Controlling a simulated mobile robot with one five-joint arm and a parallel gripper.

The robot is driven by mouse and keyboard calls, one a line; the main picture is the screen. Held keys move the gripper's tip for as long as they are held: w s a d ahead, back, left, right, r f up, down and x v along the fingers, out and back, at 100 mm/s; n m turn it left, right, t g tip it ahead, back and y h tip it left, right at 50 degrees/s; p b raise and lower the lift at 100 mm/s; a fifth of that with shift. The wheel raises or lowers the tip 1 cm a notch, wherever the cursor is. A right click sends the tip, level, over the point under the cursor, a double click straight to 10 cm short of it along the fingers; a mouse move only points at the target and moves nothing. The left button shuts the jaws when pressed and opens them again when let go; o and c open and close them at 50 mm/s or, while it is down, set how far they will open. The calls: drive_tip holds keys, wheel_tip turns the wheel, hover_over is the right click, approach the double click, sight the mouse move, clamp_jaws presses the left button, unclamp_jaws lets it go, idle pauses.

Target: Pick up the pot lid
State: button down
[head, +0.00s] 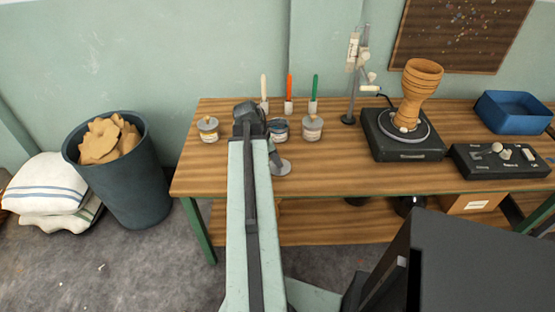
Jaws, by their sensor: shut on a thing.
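A small round grey pot lid (284,169) shows at the front middle of the workbench, just below my gripper's tip. My gripper (274,158) reaches over the bench from the near side and is shut on the lid's upper part. The lid looks close to the bench top; I cannot tell whether it touches. A small labelled pot (281,133) stands just behind my gripper and is partly hidden by it. Two similar pots with grey lids stand at either side, one at the left (209,131) and one at the right (312,131).
Behind the pots stand white, orange and green upright sticks (289,90). To the right are a slim stand (348,119), a turntable (377,143) bearing a clay goblet drum (416,88), a control box (502,168) and a blue bin (508,118). Bare wood (330,170) lies right of the lid.

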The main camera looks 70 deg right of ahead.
wheel_tip(320, 180, up, 10)
drive_tip(key=p, duration=0.9)
drive_tip(key=shift+f, duration=0.2)
drive_tip(key=shift+r, duration=0.1)
wheel_tip(320, 180, up, 4)
drive_tip(key=p, duration=0.4)
